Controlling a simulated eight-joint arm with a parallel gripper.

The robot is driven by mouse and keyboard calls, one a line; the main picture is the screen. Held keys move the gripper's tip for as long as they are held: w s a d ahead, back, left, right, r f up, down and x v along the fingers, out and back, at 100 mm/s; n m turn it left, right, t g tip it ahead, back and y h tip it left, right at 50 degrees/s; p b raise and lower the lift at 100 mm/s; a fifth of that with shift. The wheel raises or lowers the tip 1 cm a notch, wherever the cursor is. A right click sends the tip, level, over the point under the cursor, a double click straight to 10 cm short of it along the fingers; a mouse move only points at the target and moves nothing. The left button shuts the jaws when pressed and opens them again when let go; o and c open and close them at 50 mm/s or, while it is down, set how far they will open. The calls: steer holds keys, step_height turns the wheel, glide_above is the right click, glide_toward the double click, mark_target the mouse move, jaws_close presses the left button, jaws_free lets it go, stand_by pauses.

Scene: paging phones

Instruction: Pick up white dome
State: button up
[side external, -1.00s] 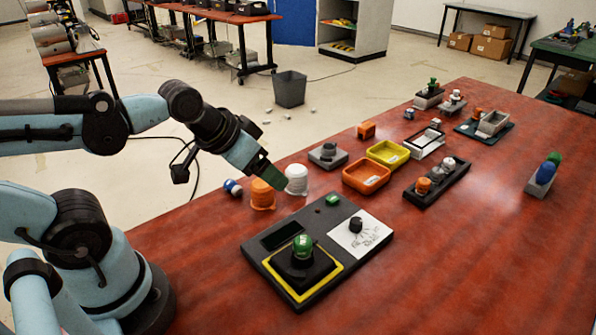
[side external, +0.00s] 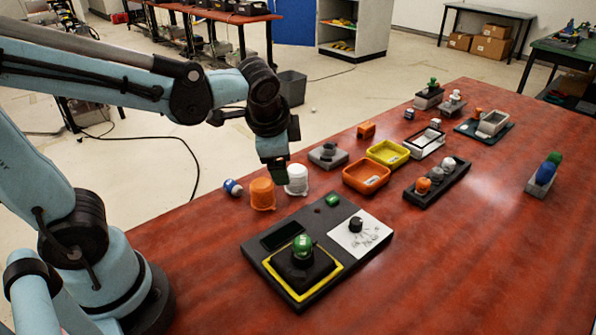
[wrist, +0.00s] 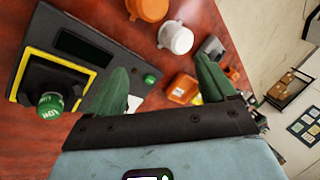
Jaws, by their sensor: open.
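A white rounded, cup-like piece (side external: 297,181) stands on the red table, right beside an orange one (side external: 262,193) of like shape. The white piece also shows in the wrist view (wrist: 175,37), ahead of and between the fingers. A smaller pale dome (side external: 448,164) sits at the far end of a black tray (side external: 426,198). I cannot tell for sure which of the two is the white dome. My gripper (side external: 279,176) points down over the table, just left of the white cup-like piece in the side view. Its green fingers (wrist: 160,68) are apart and empty.
A control box (side external: 262,262) with a green knob (side external: 302,247) stands in front. Orange (side external: 366,178) and yellow (side external: 388,154) bins and a grey block (side external: 328,157) lie to the right. A blue and white piece (side external: 232,187) is near the table's left edge. The table's front right is clear.

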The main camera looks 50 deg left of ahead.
steer(key=w+f+m+g+y, duration=0.2)
steer(key=w+m+y, duration=0.2)
steer(key=w+m, duration=0.2)
steer(key=m+y, duration=0.5)
steer(key=y, duration=0.1)
glide_toward(303, 176)
steer(key=shift+w+a+g, duration=0.4)
steer(key=shift+w+a, duration=0.1)
steer(key=shift+w, duration=0.15)
steer(key=shift+s+d+f+m, duration=0.1)
steer(key=shift+d+f+m, duration=0.1)
steer(key=shift+f+m, duration=0.15)
steer(key=x, duration=0.7)
steer(key=shift+s, duration=0.1)
steer(key=shift+s+r+x, duration=0.1)
steer(key=shift+x, duration=1.15)
steer(key=shift+s+r+x, duration=0.15)
steer(key=shift+x, duration=1.1)
steer(key=shift+w, duration=0.15)
steer(key=c, duration=1)
